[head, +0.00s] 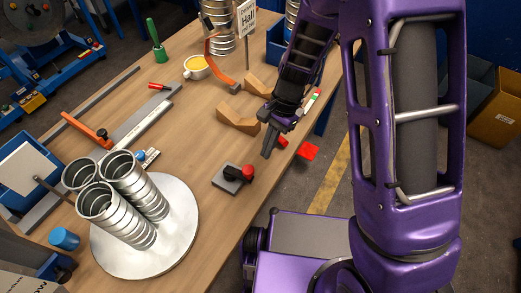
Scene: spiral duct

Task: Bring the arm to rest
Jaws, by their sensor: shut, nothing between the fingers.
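My purple arm fills the right side of the head view and reaches over the right edge of the wooden workbench (185,120). My gripper (267,154) points down near that edge, its dark fingers together with nothing seen between them. It is in front of the wooden V-shaped cradles (238,117) and above and right of a dark block with a red knob (233,178). I cannot tell whether the fingertips touch the bench. Part of the bench behind the arm is hidden.
Spiral duct pieces (120,215) stand on a round metal plate (180,240) at the front left. A red object (308,151) is near the bench edge. Cardboard box (497,108) at right.

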